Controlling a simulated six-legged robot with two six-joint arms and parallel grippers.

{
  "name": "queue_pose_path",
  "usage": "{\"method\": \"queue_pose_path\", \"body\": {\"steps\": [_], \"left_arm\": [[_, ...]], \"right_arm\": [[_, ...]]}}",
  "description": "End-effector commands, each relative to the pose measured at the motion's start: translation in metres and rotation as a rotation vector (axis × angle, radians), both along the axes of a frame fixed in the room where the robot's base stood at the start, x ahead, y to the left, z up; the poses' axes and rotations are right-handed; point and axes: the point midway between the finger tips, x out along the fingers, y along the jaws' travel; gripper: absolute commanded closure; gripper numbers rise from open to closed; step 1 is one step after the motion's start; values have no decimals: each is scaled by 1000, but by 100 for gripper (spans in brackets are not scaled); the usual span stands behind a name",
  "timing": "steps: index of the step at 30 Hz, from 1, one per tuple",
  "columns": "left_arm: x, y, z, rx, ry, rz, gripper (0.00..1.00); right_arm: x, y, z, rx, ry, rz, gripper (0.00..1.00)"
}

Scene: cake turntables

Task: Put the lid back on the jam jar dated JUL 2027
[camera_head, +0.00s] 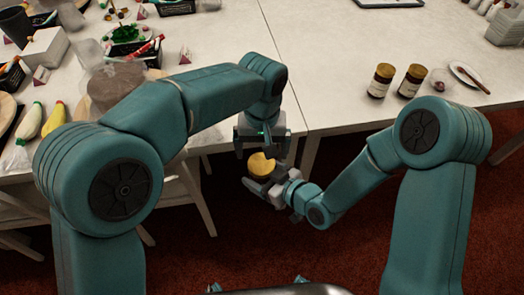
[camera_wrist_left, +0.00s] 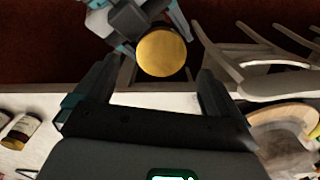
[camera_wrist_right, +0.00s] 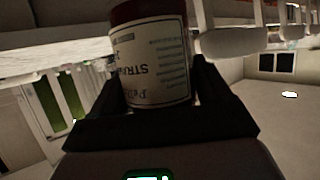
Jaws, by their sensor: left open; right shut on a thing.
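My right gripper (camera_head: 268,188) is shut on a jam jar held in front of the table's edge, above the floor. The jar's gold lid (camera_head: 262,165) faces up; it shows as a round gold disc in the left wrist view (camera_wrist_left: 161,53). The right wrist view shows the jar's cream label (camera_wrist_right: 150,62) between the fingers, upside down, with partly readable text; I cannot read a date. My left gripper (camera_head: 261,151) is open and empty just above and behind the lid, fingers pointing down. Whether the lid is seated fully, I cannot tell.
Two dark jars with gold lids, a left one (camera_head: 381,80) and a right one (camera_head: 411,80), stand on the right table. A small pinkish round thing (camera_head: 437,79) and a white plate with a spoon (camera_head: 467,75) are beside them. The left table is crowded; a chair (camera_head: 187,190) stands below.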

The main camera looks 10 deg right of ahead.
Motion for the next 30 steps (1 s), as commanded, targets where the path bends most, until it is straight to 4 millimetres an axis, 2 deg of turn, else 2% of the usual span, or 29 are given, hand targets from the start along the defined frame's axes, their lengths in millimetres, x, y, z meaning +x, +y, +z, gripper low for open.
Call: {"method": "queue_pose_path", "body": {"steps": [8,15,19,30], "left_arm": [[0,1,3,1,0,56,7],[1,1,25,2,0,425,7],[0,1,33,0,1,555,7],[0,1,34,2,2,591,7]], "right_arm": [[1,0,2,1,-4,-1,100],[1,0,2,1,-4,-2,100],[1,0,2,1,-4,-2,100],[1,0,2,1,-4,-2,100]]}}
